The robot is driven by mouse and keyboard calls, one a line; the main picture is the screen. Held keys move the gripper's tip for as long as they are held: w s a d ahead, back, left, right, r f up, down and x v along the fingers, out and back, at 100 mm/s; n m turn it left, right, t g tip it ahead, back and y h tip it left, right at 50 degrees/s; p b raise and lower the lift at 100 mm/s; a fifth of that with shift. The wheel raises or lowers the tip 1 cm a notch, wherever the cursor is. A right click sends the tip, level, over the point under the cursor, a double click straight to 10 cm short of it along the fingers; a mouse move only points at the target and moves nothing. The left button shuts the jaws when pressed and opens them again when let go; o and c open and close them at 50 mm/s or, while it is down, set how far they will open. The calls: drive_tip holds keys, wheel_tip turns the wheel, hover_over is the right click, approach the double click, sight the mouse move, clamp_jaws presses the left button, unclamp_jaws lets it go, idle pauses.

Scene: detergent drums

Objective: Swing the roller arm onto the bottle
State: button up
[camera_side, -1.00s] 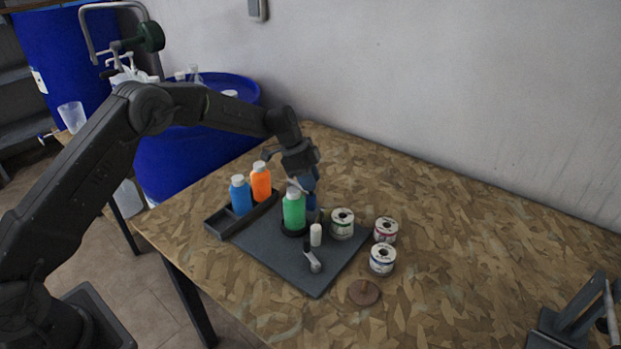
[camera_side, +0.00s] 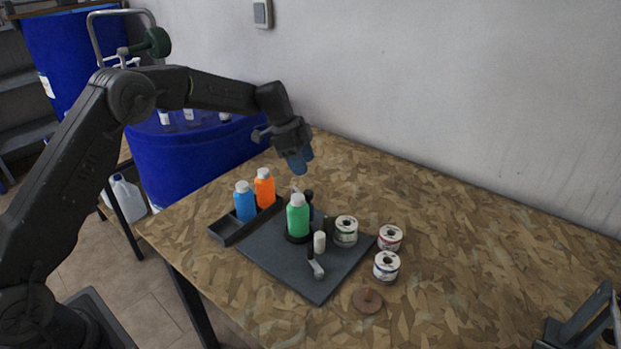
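A green bottle (camera_side: 298,220) with a white cap stands upright in a dark round holder on the grey base plate (camera_side: 280,262). The roller arm (camera_side: 316,266) is a short grey lever at the front right of the bottle, with an upright white roller (camera_side: 319,242) close to the bottle. I cannot tell whether the roller touches it. A small dark upright part (camera_side: 309,196) shows just behind the bottle. My gripper (camera_side: 300,165) hangs above and behind the bottle, apart from it, with blue fingertips close together. I see nothing in it, but its opening is not clear.
A blue bottle (camera_side: 245,204) and an orange bottle (camera_side: 265,188) stand by the dark tray (camera_side: 227,231) at left. Several labelled spools (camera_side: 389,238) stand at right, near a brown disc (camera_side: 367,300). A dark fixture (camera_side: 580,322) stands bottom right.

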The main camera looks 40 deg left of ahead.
drive_tip(key=v, duration=0.6)
